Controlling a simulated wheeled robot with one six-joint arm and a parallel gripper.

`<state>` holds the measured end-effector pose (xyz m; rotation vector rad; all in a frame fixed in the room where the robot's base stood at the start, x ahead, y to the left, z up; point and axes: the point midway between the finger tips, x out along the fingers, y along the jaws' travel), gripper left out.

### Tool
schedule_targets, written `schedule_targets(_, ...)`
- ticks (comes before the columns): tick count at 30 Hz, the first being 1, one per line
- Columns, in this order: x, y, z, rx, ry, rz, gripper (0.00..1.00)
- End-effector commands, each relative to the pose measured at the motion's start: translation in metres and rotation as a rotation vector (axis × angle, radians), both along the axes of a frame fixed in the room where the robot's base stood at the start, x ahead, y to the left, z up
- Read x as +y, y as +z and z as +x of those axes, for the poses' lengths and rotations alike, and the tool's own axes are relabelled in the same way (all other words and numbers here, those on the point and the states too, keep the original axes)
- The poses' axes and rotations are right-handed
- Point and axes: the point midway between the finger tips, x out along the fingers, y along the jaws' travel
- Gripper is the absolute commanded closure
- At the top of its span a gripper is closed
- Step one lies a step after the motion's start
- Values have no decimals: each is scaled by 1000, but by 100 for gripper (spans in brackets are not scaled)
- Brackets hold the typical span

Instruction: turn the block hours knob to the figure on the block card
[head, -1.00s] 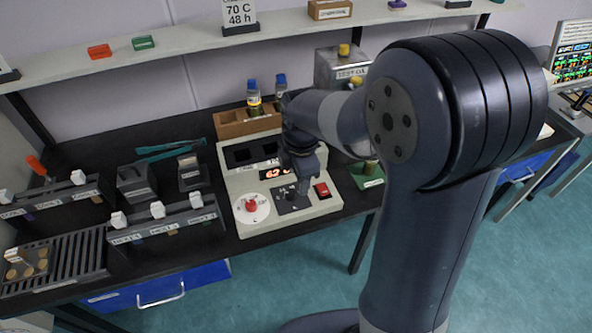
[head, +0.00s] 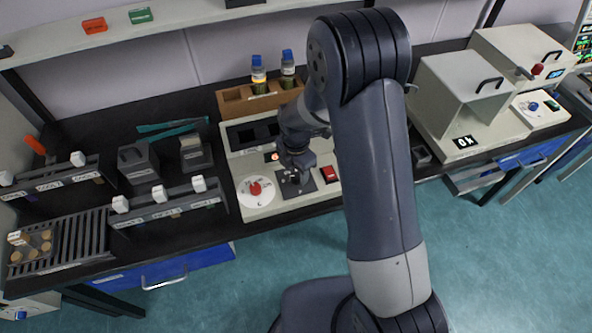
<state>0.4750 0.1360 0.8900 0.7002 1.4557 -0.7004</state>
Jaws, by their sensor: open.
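The beige block unit (head: 265,214) stands on the black bench, with dark wells at its back and a small lit display (head: 272,157), too small to read. The red knob (head: 256,189) sits on a white round dial (head: 244,198) at its front left; its setting cannot be read. My gripper (head: 294,180) is open and empty, over the dark panel right of the knob and apart from it. My arm hides part of the unit's right side. Of the card on the shelf only a dark lower edge (head: 245,3) shows at the top.
A red switch (head: 329,174) is right of my gripper. A wooden rack (head: 238,101) with two blue-capped bottles stands behind the unit. A clamp rail (head: 170,208) with white knobs stands to the left. Large beige machines (head: 455,90) stand at the right.

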Motion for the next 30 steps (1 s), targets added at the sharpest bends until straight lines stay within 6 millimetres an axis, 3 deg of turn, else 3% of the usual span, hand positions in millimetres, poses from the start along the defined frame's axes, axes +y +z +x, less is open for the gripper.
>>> schedule_targets(6,0,-13,0,1,0,-1,49)
schedule_targets(14,0,-14,0,-1,-1,1,49)
schedule_targets(30,0,-14,0,-1,-1,1,91)
